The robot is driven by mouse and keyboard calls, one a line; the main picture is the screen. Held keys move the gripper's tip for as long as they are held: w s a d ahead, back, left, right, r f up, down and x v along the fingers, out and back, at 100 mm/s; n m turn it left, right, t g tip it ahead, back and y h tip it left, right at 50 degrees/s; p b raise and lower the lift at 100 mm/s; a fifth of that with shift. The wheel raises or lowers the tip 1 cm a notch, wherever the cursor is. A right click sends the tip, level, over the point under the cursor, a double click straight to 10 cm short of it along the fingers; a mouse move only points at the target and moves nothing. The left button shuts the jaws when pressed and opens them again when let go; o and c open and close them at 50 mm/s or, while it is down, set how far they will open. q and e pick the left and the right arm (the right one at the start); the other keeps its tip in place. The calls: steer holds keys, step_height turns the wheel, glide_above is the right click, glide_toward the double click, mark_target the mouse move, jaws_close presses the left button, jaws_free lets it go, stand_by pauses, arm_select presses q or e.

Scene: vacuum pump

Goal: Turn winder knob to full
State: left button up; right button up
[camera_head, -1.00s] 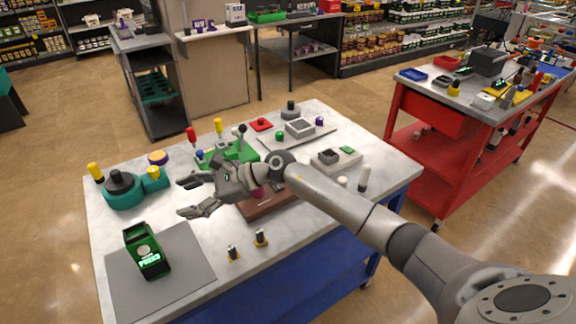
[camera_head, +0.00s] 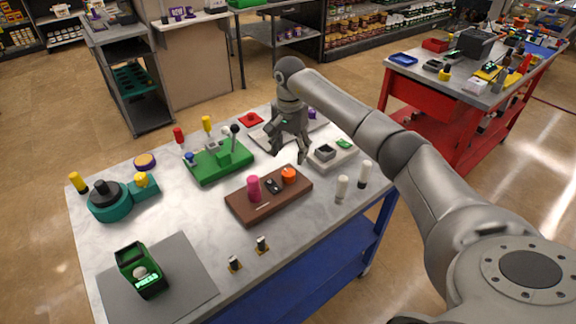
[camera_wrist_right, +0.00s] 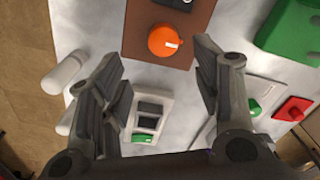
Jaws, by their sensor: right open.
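An orange round knob (camera_head: 289,175) with a white mark sits at the right end of a brown board (camera_head: 243,209); no label shows that it is the winder knob. In the right wrist view the knob (camera_wrist_right: 165,41) lies near the top, just past and between the fingers, its white mark pointing right. My right gripper (camera_head: 287,156) points down above the table, just behind the knob, open and empty. In the wrist view its fingers (camera_wrist_right: 158,58) are apart, and I see no contact with the knob. My left gripper is not in view.
The brown board also carries a pink cylinder (camera_head: 253,188) and a dark switch (camera_head: 273,186). A green block with levers (camera_head: 217,160) stands behind left. A pale box (camera_head: 331,156) and white cylinders (camera_head: 342,188) stand to the right.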

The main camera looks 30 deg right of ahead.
mark_target(289, 172)
steer(key=f, duration=0.1)
steer(key=f+p, duration=0.1)
steer(key=f, duration=0.3)
steer(key=shift+w+a+f, duration=0.1)
steer(key=shift+w+f, duration=0.05)
steer(key=shift+w, duration=0.1)
step_height(289, 172, down, 2)
steer(key=shift+f+p, duration=0.15)
steer(key=shift+p, duration=0.35)
steer(key=shift+f, duration=0.15)
steer(key=shift+c, duration=0.5)
steer(key=c, duration=0.7)
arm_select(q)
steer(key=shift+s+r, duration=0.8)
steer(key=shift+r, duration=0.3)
arm_select(e)
steer(key=shift+c, duration=1.2)
